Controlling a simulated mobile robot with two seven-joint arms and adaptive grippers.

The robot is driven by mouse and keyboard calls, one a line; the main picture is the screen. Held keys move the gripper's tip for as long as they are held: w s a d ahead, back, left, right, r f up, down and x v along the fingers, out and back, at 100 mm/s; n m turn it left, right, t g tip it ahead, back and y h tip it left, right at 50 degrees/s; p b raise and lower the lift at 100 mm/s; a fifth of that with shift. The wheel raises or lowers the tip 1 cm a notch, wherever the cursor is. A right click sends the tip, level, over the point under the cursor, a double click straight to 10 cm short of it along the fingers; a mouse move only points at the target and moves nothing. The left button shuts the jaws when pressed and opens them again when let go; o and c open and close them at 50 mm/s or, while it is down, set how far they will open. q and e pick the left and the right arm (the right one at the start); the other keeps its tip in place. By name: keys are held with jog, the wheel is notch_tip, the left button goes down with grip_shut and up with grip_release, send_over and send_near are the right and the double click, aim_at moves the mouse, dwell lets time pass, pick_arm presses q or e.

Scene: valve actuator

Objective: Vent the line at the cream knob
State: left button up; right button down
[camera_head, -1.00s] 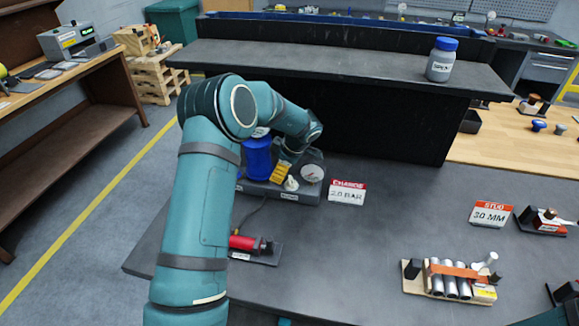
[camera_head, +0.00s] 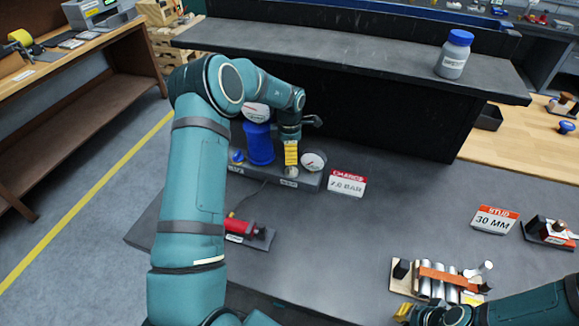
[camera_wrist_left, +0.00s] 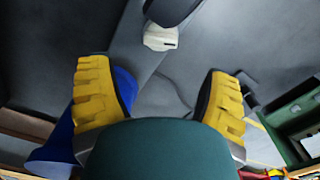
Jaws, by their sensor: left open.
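The cream knob (camera_head: 291,171) sits on the grey valve base (camera_head: 265,177), near its front edge. It also shows in the left wrist view (camera_wrist_left: 160,38), above centre and beyond the fingers. My left gripper (camera_head: 291,154) points down just above the knob in the head view, partly hiding it. In the wrist view its yellow fingers (camera_wrist_left: 160,100) are spread, with no object gripped. A blue cylinder (camera_head: 259,143) stands left of the gripper. A white gauge (camera_head: 313,161) is right of the knob. My right gripper (camera_head: 404,312) shows partly at the bottom; its opening is unclear.
A red and white sign (camera_head: 347,183) stands right of the base. A red-handled device (camera_head: 240,226) lies in front. A clamped set of metal tubes (camera_head: 437,280) is near my right gripper. A dark raised shelf (camera_head: 330,55) stands behind. The middle of the bench is clear.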

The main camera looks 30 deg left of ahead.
aim_at(291, 169)
pick_arm(q)
notch_tip(291, 169, down, 7)
jog(key=shift+f, duration=0.1)
dwell(0.4)
jog(key=c, duration=1.2)
